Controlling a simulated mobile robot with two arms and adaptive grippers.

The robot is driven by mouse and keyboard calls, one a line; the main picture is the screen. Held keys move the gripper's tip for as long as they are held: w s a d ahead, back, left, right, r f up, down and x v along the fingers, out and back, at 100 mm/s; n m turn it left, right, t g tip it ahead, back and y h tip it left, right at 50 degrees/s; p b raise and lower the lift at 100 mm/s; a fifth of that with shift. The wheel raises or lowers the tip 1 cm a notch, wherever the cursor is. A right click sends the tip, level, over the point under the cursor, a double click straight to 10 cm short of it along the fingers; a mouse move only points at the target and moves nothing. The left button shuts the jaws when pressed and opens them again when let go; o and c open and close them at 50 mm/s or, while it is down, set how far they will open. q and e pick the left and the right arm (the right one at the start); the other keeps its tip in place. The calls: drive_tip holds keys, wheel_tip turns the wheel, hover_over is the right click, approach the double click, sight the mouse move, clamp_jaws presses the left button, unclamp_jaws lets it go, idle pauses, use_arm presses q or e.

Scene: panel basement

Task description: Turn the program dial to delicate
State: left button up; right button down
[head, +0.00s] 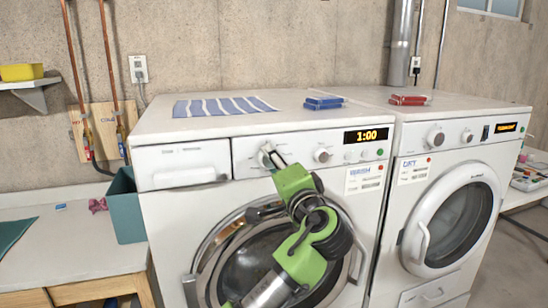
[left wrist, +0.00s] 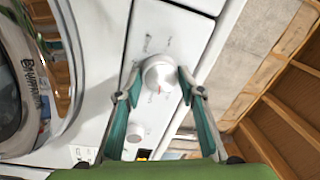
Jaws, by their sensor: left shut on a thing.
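The program dial (left wrist: 159,73) is a round white knob at the left of the washer's control panel, with small printed marks around it that are too small to read. A faint reddish line shows on its face. My left gripper (left wrist: 160,78) has its two teal fingers closed on either side of the dial. In the head view my left gripper (head: 268,156) reaches up to the panel and partly hides the dial. The washer (head: 215,147) has an amber display (head: 366,136) reading 1:00. My right gripper is out of view.
A second knob (head: 322,155) sits right of the dial. A dryer (head: 460,150) stands at the right. A striped cloth (head: 222,106) and blue items (head: 324,102) lie on the washer top. A teal bin (head: 124,208) stands at the left on a counter.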

use_arm(q)
drive_tip(key=shift+a+r+m+h+p, duration=0.1)
drive_tip(key=shift+m+h+p, duration=0.25)
drive_tip(key=shift+m+p, duration=2.4)
drive_tip(key=shift+a+r+m+h+p, duration=0.1)
drive_tip(key=shift+m+h+p, duration=0.25)
drive_tip(key=shift+m+p, duration=2.4)
drive_tip(key=shift+m, duration=0.3)
drive_tip(key=shift+b, duration=0.3)
drive_tip(key=o, duration=1)
drive_tip(key=shift+o, duration=0.6)
drive_tip(key=shift+w+f, duration=0.1)
drive_tip(key=shift+f, duration=0.05)
